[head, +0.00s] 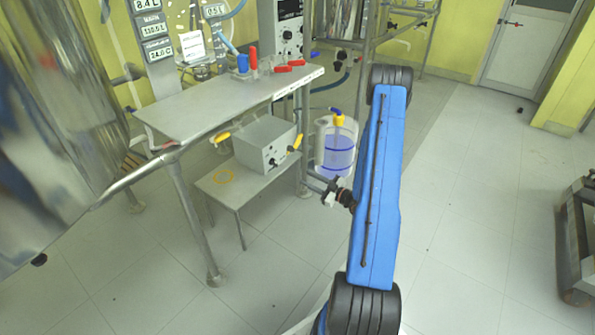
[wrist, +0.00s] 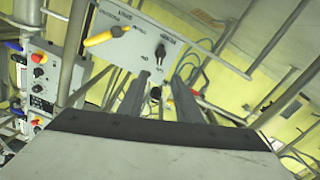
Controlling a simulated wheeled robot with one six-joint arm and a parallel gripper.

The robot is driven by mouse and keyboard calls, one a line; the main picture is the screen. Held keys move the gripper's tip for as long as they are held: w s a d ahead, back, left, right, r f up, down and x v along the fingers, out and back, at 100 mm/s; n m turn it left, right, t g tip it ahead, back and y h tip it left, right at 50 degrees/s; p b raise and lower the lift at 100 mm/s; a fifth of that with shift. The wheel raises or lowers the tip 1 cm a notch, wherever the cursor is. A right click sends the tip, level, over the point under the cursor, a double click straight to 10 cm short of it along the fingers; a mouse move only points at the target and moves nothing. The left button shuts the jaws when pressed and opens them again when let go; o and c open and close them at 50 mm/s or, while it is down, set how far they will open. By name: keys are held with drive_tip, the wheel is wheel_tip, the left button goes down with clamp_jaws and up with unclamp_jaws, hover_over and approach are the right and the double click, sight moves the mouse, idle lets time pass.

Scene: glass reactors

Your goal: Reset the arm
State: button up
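My blue arm (head: 378,190) stretches up the middle of the head view, between a dark joint at its top and another at its bottom. My gripper (head: 330,192) shows small to the left of the arm, in front of the lower part of the frame and near the low shelf's right end. In the wrist view my gripper (wrist: 160,78) has its two grey fingers apart, with nothing held between them. A grey control box with a yellow handle and a black knob (wrist: 145,40) lies beyond the fingertips; contact is not visible.
A metal bench (head: 205,105) stands left, with a grey box (head: 265,145) on its lower shelf (head: 220,190). A clear container with bluish liquid (head: 336,150) is close behind my arm. Shiny metal (head: 50,130) fills the far left. Tiled floor (head: 470,190) is free at right.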

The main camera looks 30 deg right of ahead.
drive_tip(key=shift+w, duration=0.1)
